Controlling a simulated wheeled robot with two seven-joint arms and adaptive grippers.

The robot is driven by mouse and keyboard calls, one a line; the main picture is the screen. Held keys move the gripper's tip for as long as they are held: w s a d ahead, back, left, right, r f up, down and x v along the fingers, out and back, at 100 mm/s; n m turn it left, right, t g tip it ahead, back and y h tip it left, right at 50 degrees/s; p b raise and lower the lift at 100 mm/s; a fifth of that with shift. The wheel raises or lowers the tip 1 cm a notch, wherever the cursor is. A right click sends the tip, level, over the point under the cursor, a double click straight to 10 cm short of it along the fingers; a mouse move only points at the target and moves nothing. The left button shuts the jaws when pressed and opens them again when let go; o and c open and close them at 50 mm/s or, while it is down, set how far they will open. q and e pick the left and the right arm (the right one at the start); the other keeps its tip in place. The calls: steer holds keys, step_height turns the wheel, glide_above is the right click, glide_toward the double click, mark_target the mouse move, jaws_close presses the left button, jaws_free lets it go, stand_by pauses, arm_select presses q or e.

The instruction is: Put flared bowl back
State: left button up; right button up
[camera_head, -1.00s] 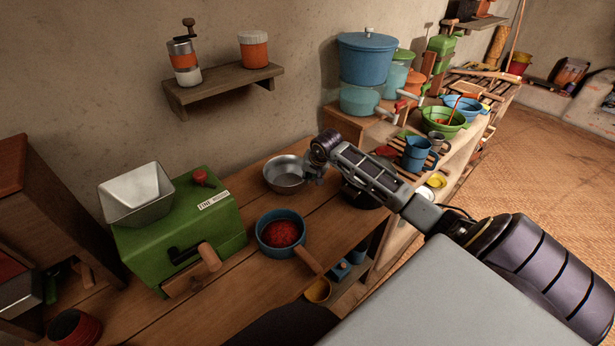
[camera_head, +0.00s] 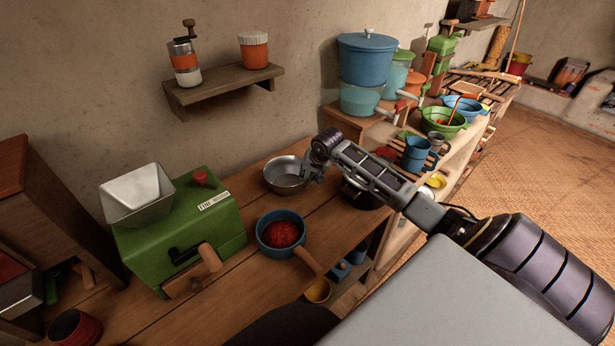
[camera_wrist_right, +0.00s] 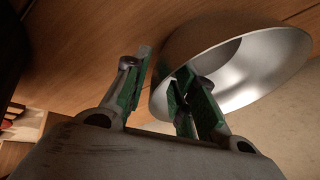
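The flared bowl (camera_head: 284,175), silver metal, sits on the wooden counter near the wall in the head view. My right gripper (camera_head: 314,174) is at the bowl's right side, its fingers small and partly hidden there. In the right wrist view the bowl (camera_wrist_right: 262,72) fills the upper right, with its bright inside showing. The fingers of my right gripper (camera_wrist_right: 163,82) stand apart, one outside the bowl's wall and the other overlapping its rim. A gap shows between them, and I see no firm grip. My left gripper is out of view.
A blue pan (camera_head: 281,234) with red contents stands in front of the bowl. A green grinder (camera_head: 178,232) is at the left. A dark pan (camera_head: 362,193) lies under my right forearm. A wall shelf (camera_head: 222,90) hangs above, and stacked pots (camera_head: 376,60) stand behind right.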

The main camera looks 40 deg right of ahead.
steer(key=v, duration=1.1)
stand_by(0.3)
